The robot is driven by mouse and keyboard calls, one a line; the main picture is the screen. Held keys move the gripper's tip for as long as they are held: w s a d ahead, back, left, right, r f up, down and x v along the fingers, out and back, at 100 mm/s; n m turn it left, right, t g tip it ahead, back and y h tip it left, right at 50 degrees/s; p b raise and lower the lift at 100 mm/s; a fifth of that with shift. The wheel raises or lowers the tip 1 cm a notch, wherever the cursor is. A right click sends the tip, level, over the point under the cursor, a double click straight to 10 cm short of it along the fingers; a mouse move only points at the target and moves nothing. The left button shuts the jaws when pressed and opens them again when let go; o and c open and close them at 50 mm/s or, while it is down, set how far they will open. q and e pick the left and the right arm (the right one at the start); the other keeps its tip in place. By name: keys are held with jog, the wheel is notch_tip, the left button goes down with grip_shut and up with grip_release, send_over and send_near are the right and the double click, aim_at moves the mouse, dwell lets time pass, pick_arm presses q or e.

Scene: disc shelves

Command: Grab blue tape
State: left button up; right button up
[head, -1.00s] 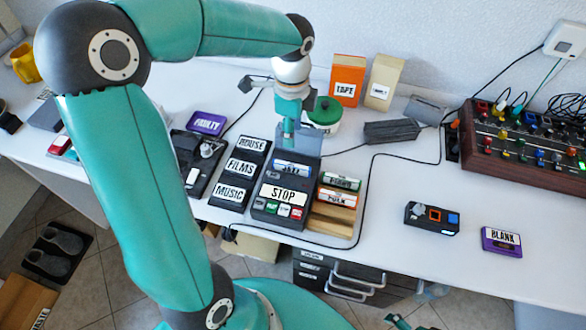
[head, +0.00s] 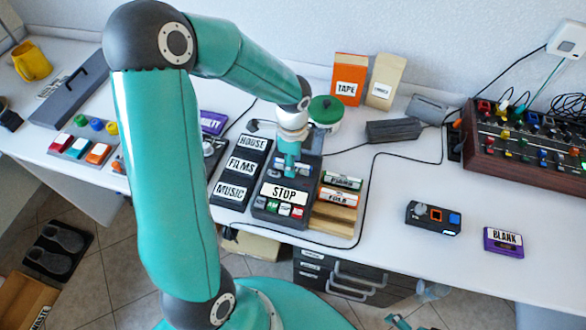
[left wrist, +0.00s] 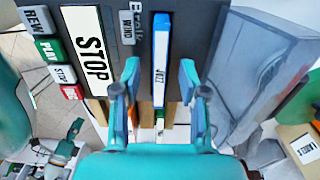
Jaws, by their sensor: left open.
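The blue tape (left wrist: 161,62), with a white edge label reading JAZZ, stands in the open slot of the dark tape player (left wrist: 120,45) marked STOP. The player shows in the head view (head: 262,205), where the tape is mostly hidden behind my gripper. My left gripper (head: 289,170) is low over the slot. In the left wrist view its two fingers (left wrist: 158,72) are apart, one on each side of the tape, with gaps visible. The player's translucent lid (left wrist: 262,75) stands open beside it. Part of my right gripper (head: 400,322) seems to show at the bottom edge, jaws unclear.
Green and orange-red tapes (head: 338,197) lie in a wooden rack right of the player. HOUSE, FILMS and MUSIC boxes (head: 240,168) stand left. A green-lidded pot (head: 325,110) and an orange TAPE box (head: 347,75) are behind. A black cable curves across the right side.

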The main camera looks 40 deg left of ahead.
pick_arm(q)
jog(key=shift+c, duration=0.2)
grip_shut()
jog(key=shift+r, duration=0.1)
